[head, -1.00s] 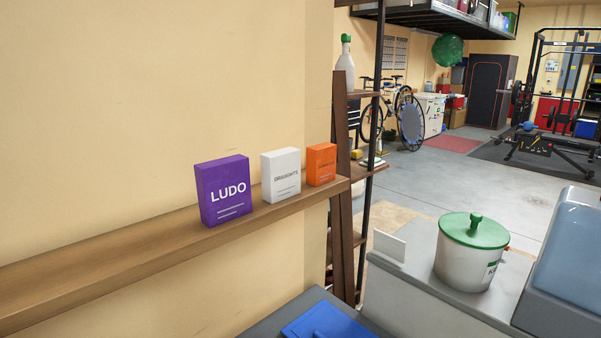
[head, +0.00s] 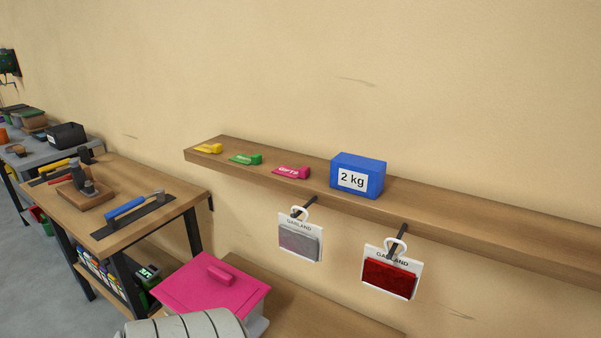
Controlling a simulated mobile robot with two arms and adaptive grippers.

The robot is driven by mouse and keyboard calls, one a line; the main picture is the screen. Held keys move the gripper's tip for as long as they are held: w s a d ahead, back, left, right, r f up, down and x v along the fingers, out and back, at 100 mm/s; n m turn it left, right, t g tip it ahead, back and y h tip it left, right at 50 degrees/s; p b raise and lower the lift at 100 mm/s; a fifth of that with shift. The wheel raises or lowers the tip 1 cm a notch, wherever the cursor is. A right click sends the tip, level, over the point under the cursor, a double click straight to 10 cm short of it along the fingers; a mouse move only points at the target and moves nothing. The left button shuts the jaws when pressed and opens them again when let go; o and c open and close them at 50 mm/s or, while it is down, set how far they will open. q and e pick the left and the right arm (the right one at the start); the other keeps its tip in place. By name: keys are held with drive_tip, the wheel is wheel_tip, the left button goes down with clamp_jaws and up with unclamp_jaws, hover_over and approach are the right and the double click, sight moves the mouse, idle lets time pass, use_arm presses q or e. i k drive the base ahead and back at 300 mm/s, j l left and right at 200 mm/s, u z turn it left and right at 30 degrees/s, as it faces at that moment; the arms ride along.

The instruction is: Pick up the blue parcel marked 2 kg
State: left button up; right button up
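The blue parcel (head: 370,167) is a small box with a white label reading "2 kg". It sits upright on the wooden wall shelf (head: 450,208), right of the middle of the head view. Nothing touches it, and the shelf to its right is bare. Neither of my grippers shows in the head view.
Yellow, green and pink (head: 291,172) small items lie on the shelf left of the parcel. Two garland packs (head: 390,277) hang on hooks below. A pink-lidded box (head: 212,285) stands lower left. A workbench (head: 150,222) with tools is at left.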

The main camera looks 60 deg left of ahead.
sight(363, 177)
drive_tip(key=k+u, duration=0.15)
drive_tip(key=u, duration=1.35)
